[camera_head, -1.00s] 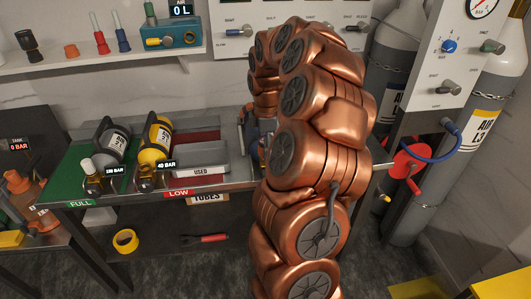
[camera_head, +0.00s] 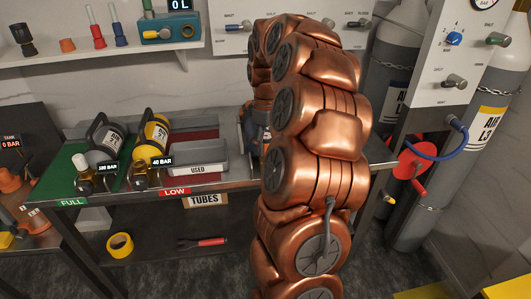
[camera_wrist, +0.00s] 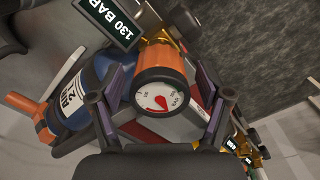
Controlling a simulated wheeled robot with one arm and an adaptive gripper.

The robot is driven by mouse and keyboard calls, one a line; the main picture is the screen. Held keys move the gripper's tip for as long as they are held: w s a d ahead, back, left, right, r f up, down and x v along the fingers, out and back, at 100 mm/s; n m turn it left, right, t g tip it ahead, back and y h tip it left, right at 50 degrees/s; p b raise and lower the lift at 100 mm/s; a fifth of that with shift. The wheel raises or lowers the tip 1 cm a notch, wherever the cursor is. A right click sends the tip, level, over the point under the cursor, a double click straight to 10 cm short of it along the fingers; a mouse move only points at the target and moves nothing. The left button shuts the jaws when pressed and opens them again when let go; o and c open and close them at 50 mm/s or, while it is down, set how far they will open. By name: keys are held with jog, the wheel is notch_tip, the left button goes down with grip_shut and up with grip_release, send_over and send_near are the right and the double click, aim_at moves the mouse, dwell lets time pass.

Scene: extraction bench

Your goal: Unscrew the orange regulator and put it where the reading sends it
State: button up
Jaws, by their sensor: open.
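The orange regulator (camera_wrist: 160,64) has a round white gauge face with a red needle, seen in the wrist view. A dark tag (camera_wrist: 108,22) beside it reads 130 BAR. It sits by a blue cylinder (camera_wrist: 88,75) with a white label. My gripper (camera_wrist: 164,88) is open, one finger on each side of the regulator; whether they touch it I cannot tell. In the head view my arm hides the gripper and the regulator. The bench has a green FULL area (camera_head: 58,182), a LOW label (camera_head: 174,191) and a grey USED tray (camera_head: 205,170).
A dark cylinder (camera_head: 107,141) tagged about 180 BAR and a yellow cylinder (camera_head: 155,130) tagged 40 BAR lie on the bench left of the USED tray. Yellow tape (camera_head: 119,245) lies on the lower shelf. A red wheel (camera_head: 416,166) and tall tanks stand at right.

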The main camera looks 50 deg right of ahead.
jog(key=m+b, duration=0.1)
jog(key=m, duration=0.1)
jog(key=m+b, duration=0.2)
jog(key=m, duration=0.1)
jog(key=shift+f+m, duration=0.2)
jog(key=shift+m, duration=0.1)
jog(key=shift+r+m+b, duration=0.25)
jog(key=shift+m+b, duration=0.2)
jog(key=shift+m, duration=0.55)
jog(key=shift+c, duration=0.3)
